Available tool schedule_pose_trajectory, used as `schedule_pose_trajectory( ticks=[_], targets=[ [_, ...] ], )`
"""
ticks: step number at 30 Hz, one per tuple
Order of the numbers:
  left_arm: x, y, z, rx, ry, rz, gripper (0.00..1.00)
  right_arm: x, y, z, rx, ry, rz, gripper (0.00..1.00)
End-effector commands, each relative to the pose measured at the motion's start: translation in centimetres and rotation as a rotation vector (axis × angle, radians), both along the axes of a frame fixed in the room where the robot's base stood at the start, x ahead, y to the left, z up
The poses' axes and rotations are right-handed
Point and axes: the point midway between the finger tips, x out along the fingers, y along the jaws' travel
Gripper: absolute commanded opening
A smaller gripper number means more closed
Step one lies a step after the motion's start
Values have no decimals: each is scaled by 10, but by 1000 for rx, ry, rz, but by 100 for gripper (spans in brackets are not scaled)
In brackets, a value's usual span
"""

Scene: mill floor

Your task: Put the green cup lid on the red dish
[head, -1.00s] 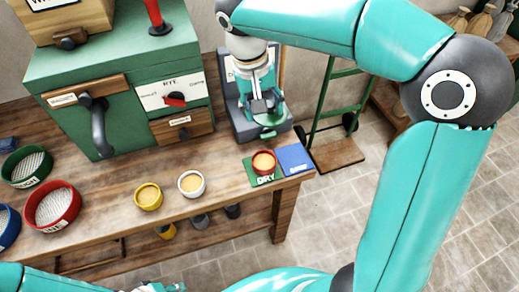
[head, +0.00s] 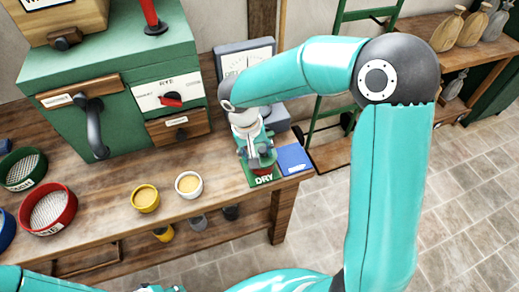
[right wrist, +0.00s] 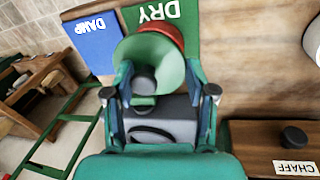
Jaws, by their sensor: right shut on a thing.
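The red dish (head: 262,172) stands on the green DRY mat (head: 264,181) near the bench's right end. My right gripper (head: 254,153) is directly above it, pointing down and shut on the green cup lid (head: 268,159). In the right wrist view the pale green lid (right wrist: 164,66) is between the fingers (right wrist: 158,86), with a dark knob facing the camera. It covers most of the red dish (right wrist: 158,34), whose rim shows beyond it. I cannot tell whether lid and dish touch. Of my left gripper (head: 165,288), only a bit shows at the bottom edge.
A blue mat (head: 294,160), marked DAMP in the wrist view, lies beside the green one. A white dish (head: 189,185) and a yellow dish (head: 145,198) stand to the left. A grey scale (head: 245,57) stands behind. Sieves (head: 48,209) line the bench's left end.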

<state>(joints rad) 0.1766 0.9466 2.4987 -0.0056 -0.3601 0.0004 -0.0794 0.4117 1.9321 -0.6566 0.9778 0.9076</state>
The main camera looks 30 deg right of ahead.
Motion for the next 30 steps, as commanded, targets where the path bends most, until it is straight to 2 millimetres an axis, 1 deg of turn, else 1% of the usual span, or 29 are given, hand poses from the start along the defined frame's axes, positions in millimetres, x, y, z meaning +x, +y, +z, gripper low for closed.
schedule_pose_trajectory(
  ticks=[7, 21, 25, 26, 27, 30],
  targets=[
    [0, 0, 0, 0, 0, 0, 40, 0, 0, -1, 1, -1, -1, 0],
    [0, 0, -15, 0, 0, 0, 40, 0, 0, -13, 1, -1, -1, 0],
    [0, 0, -14, 0, 0, 0, 40, 0, 0, -12, 1, -1, -1, 0],
    [0, 0, -14, 0, 0, 0, 40, 0, 0, -12, 1, -1, -1, 61],
    [0, 0, -14, 0, 0, 0, 40, 0, 0, -12, 1, -1, -1, 67],
    [0, 0, -14, 0, 0, 0, 40, 0, 0, -12, 1, -1, -1, 81]
  ],
)
